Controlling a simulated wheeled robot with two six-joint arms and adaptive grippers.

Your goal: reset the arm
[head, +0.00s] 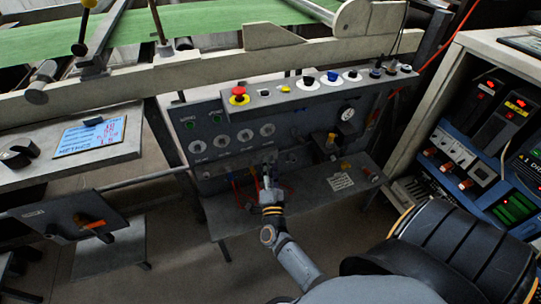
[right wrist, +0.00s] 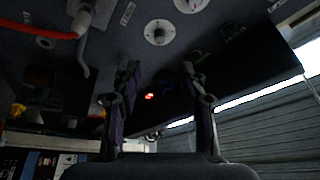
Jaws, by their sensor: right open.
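My right arm reaches in from the lower right of the head view. Its gripper (head: 267,174) is in front of the lower part of the grey control panel (head: 212,112), above the small shelf below it. In the right wrist view my right gripper (right wrist: 160,82) has its two dark fingers spread apart, with nothing held between them. A small red light (right wrist: 150,96) shows beyond the gap. The panel underside is close in front of the fingers; I cannot tell whether they touch it. My left gripper is not in view.
A red mushroom button on a yellow base (head: 239,95) sits on the panel's top left. Cables hang beside the gripper.

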